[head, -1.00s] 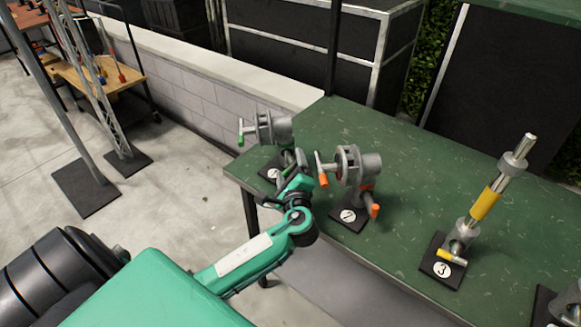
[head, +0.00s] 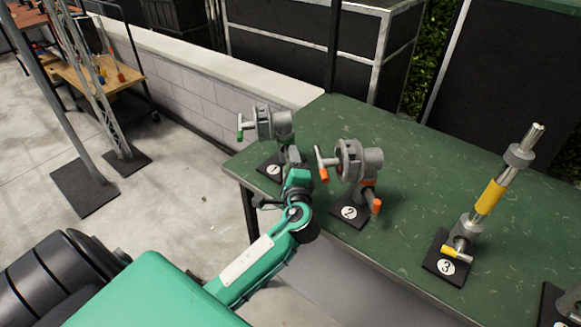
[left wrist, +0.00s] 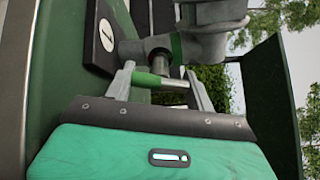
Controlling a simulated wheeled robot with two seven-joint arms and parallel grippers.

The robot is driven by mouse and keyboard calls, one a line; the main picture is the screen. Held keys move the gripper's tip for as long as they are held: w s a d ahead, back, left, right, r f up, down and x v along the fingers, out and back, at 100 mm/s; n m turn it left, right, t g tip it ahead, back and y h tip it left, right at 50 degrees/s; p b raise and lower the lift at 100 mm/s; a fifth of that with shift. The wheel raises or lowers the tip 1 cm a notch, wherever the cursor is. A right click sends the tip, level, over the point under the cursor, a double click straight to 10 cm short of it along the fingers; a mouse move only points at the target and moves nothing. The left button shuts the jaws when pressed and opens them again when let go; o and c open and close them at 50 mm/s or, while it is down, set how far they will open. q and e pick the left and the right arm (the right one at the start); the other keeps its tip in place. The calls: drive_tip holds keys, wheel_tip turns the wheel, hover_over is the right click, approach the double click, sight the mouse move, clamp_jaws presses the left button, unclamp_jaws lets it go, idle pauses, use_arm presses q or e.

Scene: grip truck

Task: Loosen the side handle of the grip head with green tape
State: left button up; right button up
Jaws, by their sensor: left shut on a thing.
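The grip head with green tape (head: 272,124) stands on a black base marked 1 at the left corner of the green table. Its upper T-handle (head: 240,134) has a green tip and points left. My left gripper (head: 294,157) is at the front of this grip head, low, and hides its side handle in the head view. In the left wrist view, the side handle (left wrist: 172,83), a silver bar with green tape, lies across between the two fingers of my left gripper (left wrist: 160,88). The fingers are shut on it. My right gripper is in no view.
A grip head with orange tape (head: 358,162) stands close to the right of my left gripper, on base 2. A yellow-taped grip head with a pole (head: 487,200) stands on base 3. The green table (head: 410,180) has free room between bases 2 and 3.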

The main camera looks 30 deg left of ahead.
use_arm(q)
drive_tip(key=o, duration=1)
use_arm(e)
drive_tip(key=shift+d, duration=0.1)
use_arm(q)
drive_tip(key=shift+s+d, duration=0.2)
drive_tip(key=b+v, duration=0.1)
drive_tip(key=v, duration=0.5)
drive_tip(key=shift+s+d+f, duration=0.15)
drive_tip(key=shift+s+d, duration=0.05)
drive_tip(key=shift+s, duration=0.05)
drive_tip(key=v, duration=0.3)
drive_tip(key=b+v, duration=0.1)
drive_tip(key=v, duration=0.2)
drive_tip(key=shift+s+d+r, duration=0.2)
drive_tip(key=shift+s, duration=0.05)
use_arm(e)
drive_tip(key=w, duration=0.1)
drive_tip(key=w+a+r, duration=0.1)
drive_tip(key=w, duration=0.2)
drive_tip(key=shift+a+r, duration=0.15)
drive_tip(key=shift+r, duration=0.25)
